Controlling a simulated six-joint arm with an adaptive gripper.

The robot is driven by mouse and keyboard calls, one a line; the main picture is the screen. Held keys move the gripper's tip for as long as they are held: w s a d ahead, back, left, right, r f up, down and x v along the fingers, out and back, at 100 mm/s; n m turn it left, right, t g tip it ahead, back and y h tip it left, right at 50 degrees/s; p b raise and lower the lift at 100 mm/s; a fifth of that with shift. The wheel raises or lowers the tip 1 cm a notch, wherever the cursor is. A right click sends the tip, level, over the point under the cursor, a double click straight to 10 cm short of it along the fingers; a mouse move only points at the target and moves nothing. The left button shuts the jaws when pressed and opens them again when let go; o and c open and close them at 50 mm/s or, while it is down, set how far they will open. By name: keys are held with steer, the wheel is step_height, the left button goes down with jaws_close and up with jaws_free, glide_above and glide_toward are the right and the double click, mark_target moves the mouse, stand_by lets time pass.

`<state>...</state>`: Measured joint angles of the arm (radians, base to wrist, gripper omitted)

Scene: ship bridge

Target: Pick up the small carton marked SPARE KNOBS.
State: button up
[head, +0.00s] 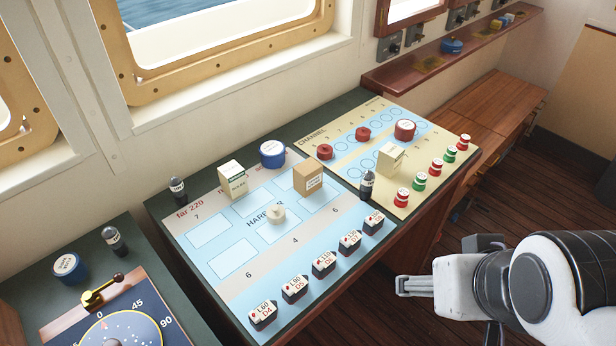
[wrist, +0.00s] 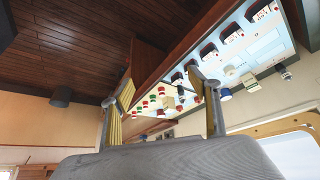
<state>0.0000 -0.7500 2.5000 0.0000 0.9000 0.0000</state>
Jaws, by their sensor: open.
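Three small cartons stand on the console. My gripper (head: 403,285) is at the lower right in the head view, in the air off the console's front edge, well apart from all cartons. In the wrist view my gripper (wrist: 160,93) is open and empty, its two fingers wide apart.
A row of white-topped dark blocks (head: 323,261) lines the chart's front edge. Red and green knobs (head: 436,166) stand on the right panel.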

steer(key=shift+w, duration=0.1)
steer(key=w+d+n+t, duration=0.25)
steer(key=w+t, duration=0.25)
steer(key=w, duration=1.9)
steer(key=n+y, duration=0.6)
steer(key=y, duration=0.3)
glide_toward(305, 167)
steer(key=w+a, duration=0.1)
steer(key=w, duration=0.1)
steer(key=shift+f+g, duration=0.15)
steer(key=shift+g, duration=0.25)
steer(key=shift+a+f, duration=0.1)
steer(key=shift+x, duration=1.2)
